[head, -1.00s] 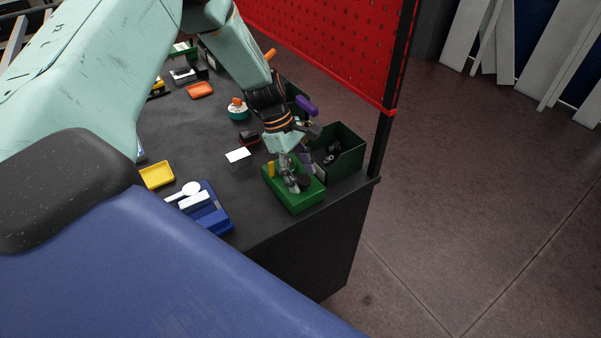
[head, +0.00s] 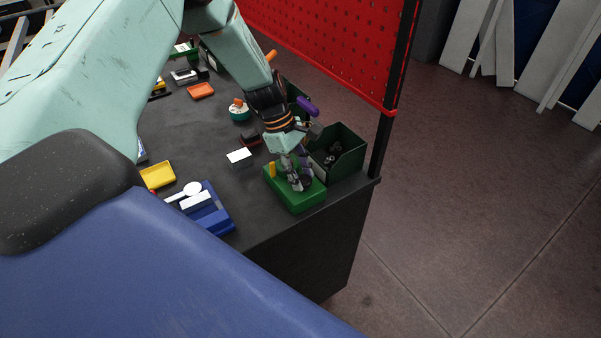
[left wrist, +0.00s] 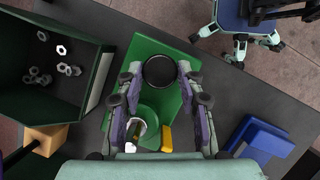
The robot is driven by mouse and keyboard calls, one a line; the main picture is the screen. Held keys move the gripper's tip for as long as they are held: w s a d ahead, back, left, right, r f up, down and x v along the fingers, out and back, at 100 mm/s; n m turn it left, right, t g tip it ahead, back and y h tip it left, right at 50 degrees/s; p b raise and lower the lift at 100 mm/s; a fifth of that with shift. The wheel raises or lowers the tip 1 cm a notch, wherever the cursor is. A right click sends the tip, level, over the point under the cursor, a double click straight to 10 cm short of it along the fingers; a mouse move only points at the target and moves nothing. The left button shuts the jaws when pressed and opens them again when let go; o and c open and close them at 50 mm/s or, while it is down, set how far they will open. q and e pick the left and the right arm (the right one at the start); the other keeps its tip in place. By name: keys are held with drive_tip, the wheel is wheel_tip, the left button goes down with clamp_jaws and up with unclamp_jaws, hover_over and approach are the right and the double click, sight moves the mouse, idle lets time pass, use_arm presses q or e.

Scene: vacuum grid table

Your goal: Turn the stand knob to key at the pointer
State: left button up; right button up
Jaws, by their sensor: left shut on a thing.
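The green stand (head: 308,200) sits near the table's front right corner. In the left wrist view the stand (left wrist: 147,50) has a black round knob (left wrist: 159,71) on top. A yellow piece, perhaps the pointer (left wrist: 167,138), stands upright on the stand; it also shows in the head view (head: 272,170). My left gripper (left wrist: 160,80) is shut on the knob, one finger on each side. In the head view my left gripper (head: 299,184) reaches down onto the stand and largely hides the knob. No key mark is readable. My right gripper is not in view.
A dark green bin (head: 350,166) with nuts stands close beside the stand; it also shows in the left wrist view (left wrist: 22,105). A blue holder (head: 219,222) and yellow tray (head: 157,175) lie to the left. A red pegboard (head: 330,50) borders the table.

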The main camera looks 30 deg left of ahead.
use_arm(q)
drive_tip(key=shift+m, duration=0.4)
drive_tip(key=m, duration=0.1)
drive_tip(key=m+g+b, duration=0.1)
drive_tip(key=m, duration=0.1)
drive_tip(key=shift+w+d+f+g, duration=0.1)
drive_tip(key=shift+w+g, duration=0.05)
drive_tip(key=shift+g, duration=0.15)
drive_tip(key=m+g+b, duration=0.1)
drive_tip(key=m, duration=0.2)
drive_tip(key=shift+w+m+y, duration=0.1)
drive_tip(key=shift+m+y, duration=0.3)
drive_tip(key=m+g+y+b, duration=0.1)
drive_tip(key=m, duration=0.2)
drive_tip(key=shift+d, duration=0.15)
drive_tip(key=shift+w+m+g+y, duration=0.1)
drive_tip(key=shift+m+g+y, duration=0.3)
drive_tip(key=shift+m, duration=1.3)
drive_tip(key=o, duration=1.1)
drive_tip(key=shift+d, duration=0.1)
drive_tip(key=shift+o, duration=0.2)
